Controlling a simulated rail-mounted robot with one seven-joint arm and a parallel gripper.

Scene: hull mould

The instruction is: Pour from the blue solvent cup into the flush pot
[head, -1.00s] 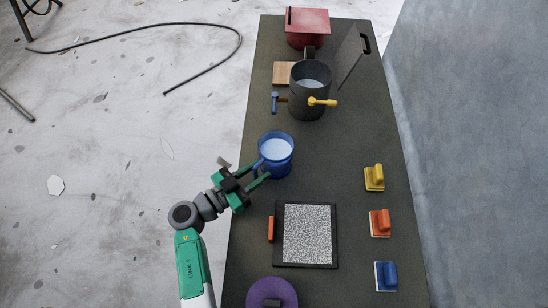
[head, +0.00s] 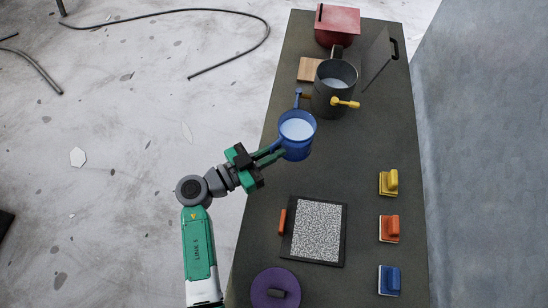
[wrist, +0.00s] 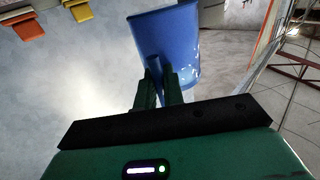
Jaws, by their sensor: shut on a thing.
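The blue solvent cup (head: 298,140) holds a pale liquid and is in my gripper (head: 276,156), whose two fingers are shut on its near left side. The cup looks about upright and raised over the bench, short of the pot. The dark grey flush pot (head: 334,98) stands beyond the cup, up and to the right, with pale liquid inside. A yellow-handled valve (head: 345,102) sticks out on its right and a blue-handled one (head: 298,97) on its left.
A wooden block (head: 309,69) and a red box (head: 337,24) lie around the pot's far side, with an upright grey panel (head: 376,57) to its right. A speckled plate (head: 317,230), a purple disc (head: 274,290) and yellow, orange and blue handled blocks (head: 389,228) occupy the near bench.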

